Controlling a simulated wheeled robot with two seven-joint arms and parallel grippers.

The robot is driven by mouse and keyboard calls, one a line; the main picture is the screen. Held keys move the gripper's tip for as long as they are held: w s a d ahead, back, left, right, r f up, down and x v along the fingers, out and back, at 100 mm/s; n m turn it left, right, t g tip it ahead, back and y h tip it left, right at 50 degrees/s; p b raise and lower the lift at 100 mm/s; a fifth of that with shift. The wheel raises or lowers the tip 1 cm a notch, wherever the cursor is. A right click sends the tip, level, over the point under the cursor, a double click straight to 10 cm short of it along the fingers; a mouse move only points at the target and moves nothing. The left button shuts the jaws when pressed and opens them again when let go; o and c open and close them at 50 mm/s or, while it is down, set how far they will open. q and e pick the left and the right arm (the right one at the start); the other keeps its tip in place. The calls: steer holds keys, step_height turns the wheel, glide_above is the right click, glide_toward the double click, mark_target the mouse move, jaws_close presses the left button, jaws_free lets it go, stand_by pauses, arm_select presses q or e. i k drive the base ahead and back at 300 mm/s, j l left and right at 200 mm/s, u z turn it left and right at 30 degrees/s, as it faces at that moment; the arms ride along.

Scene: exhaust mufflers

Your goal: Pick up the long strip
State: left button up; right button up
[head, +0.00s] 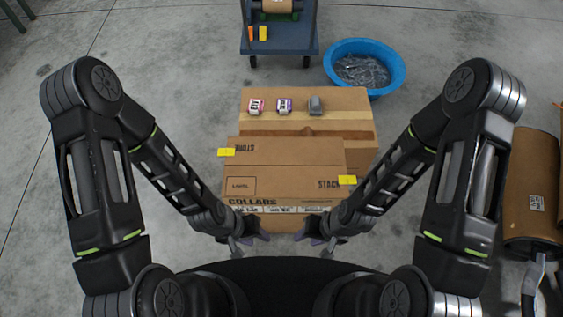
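No separate long strip stands out clearly. A pale printed strip (282,209) runs along the near edge of the cardboard box marked COLLARS (285,181); I cannot tell whether it is loose. My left gripper (250,243) is near the box's front left corner, with its fingers apart and nothing visible between them. My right gripper (323,243) is near the front right corner, also with fingers apart and empty. Both are small and partly dark.
A larger box (359,102) behind carries three small items: a pink-and-white one (256,106), a purple-and-white one (284,105) and a grey one (316,105). A blue tub (337,84), a cart (280,43) and a brown muffler (531,185) stand around.

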mark_target(307, 131)
steer(key=i+l+u, duration=0.15)
steer(key=l, duration=0.7)
steer(key=i+l+u, duration=0.15)
steer(key=l, duration=0.7)
steer(key=l+u, duration=0.1)
steer(key=l, duration=0.75)
steer(key=i+l, duration=0.15)
steer(key=l, duration=0.15)
steer(key=i+l+u, duration=0.1)
steer(key=i+l, duration=0.25)
steer(key=l, duration=0.3)
